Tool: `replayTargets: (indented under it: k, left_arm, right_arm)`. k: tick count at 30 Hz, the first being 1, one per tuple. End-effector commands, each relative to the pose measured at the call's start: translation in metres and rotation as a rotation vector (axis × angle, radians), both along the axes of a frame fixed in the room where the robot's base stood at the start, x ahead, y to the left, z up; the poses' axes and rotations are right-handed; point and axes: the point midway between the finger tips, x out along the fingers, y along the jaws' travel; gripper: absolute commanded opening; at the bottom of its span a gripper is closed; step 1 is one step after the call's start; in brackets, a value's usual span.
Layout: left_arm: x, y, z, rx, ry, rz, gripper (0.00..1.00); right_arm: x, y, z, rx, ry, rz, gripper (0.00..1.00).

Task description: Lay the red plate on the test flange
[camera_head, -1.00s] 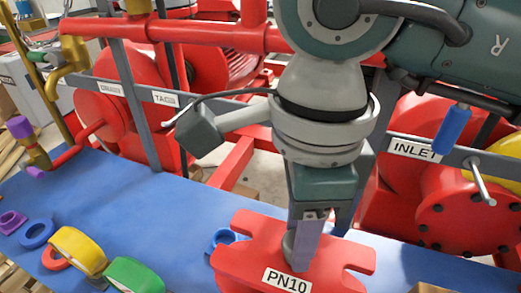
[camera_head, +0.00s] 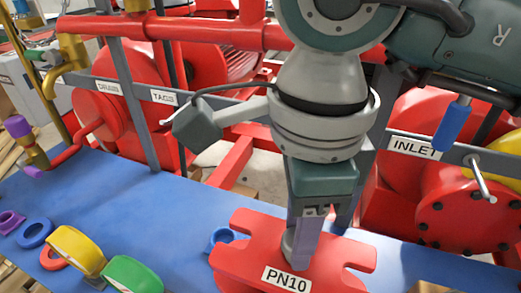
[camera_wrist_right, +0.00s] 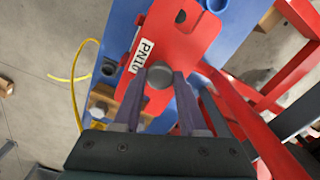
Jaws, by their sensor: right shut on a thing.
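The red plate (camera_head: 245,255), labelled PN10, has open slots in its edge and lies roughly level at the front of the blue bench top. It also shows in the wrist view (camera_wrist_right: 185,40). My right gripper (camera_head: 299,258) comes down on it from above. Its two fingers are shut on the plate's round grey knob (camera_wrist_right: 159,76). I cannot tell whether the plate touches what is below it. I cannot make out the test flange for certain; the plate may hide it. My left gripper is not in view.
On the blue bench top (camera_head: 150,215) stand a yellow ring (camera_head: 76,250), a green ring (camera_head: 133,275) and a blue ring (camera_head: 35,232). A small blue part (camera_head: 221,237) is close behind the plate. A grey rail with an INLET label (camera_head: 414,148) runs behind.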

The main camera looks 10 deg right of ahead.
Motion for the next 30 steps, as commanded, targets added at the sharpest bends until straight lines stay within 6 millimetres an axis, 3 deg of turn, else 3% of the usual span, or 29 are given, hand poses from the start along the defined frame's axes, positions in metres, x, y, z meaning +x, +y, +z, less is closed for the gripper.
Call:
replayTargets:
  k: [30]
  left_arm:
    - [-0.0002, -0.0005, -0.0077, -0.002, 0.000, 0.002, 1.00]
  right_arm:
    - [0.0007, 0.0005, -0.0003, 0.001, -0.002, 0.003, 0.00]
